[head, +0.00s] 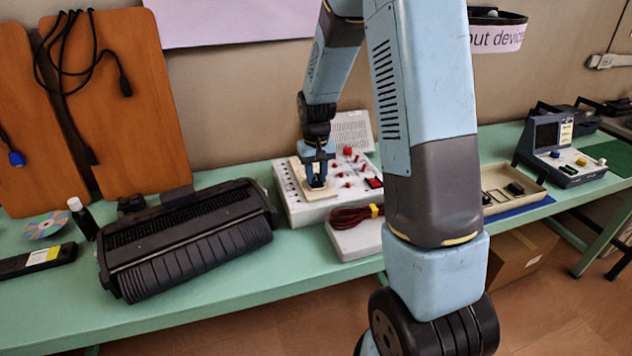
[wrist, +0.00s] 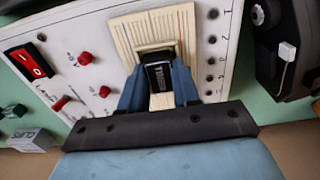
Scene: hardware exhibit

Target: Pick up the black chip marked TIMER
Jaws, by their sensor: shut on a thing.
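The black chip (wrist: 158,76) with pale lettering sits between the two blue fingers of my gripper (wrist: 160,88) in the wrist view. The fingers are shut on it from both sides. The lettering is too small to read for certain. Behind the chip is a cream slatted block (wrist: 150,30) with a raised frame, on top of the white control panel (wrist: 95,45). In the head view my gripper (head: 317,180) points down at the cream block (head: 312,190) on the white panel box (head: 290,208). The chip is mostly hidden there. I cannot tell whether it still touches the block.
Red knobs (head: 348,151) and a red switch (wrist: 28,62) stand up from the panel. A dark red cable bundle (head: 352,215) lies in front. A large black ribbed machine (head: 185,240) stands to the left. A shallow tray (head: 500,188) is to the right.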

